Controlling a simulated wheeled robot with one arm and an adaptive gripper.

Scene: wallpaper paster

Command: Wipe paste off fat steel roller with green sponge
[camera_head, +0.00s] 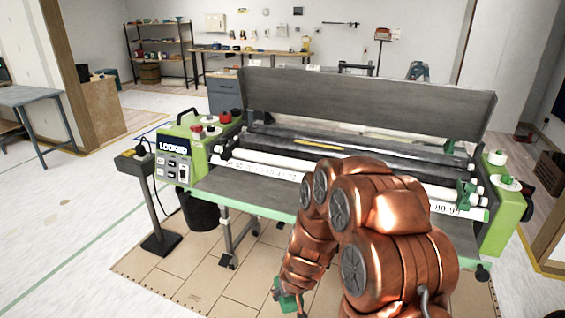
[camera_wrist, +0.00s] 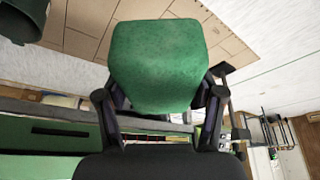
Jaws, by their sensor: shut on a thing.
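The green sponge (camera_wrist: 158,62) fills the upper middle of the wrist view, between the two black fingers of my gripper (camera_wrist: 160,103). My gripper is shut on it. In the head view a bit of the green sponge (camera_head: 288,301) shows at the bottom, below my copper-coloured arm, well in front of the wallpaper paster. The paster has several long rollers. A fat dark grey roller (camera_head: 285,140), which looks like the steel one, lies behind the white rollers (camera_head: 262,158). A yellowish streak (camera_head: 318,145) shows along it; I cannot tell whether it is paste. My arm hides the rollers' right-middle part.
The raised grey lid (camera_head: 365,100) stands behind the rollers. Green end housings (camera_head: 505,205) close both sides, the left one with a control panel (camera_head: 173,160). A grey shelf (camera_head: 245,193) juts out in front. A black pedestal (camera_head: 158,195) stands left.

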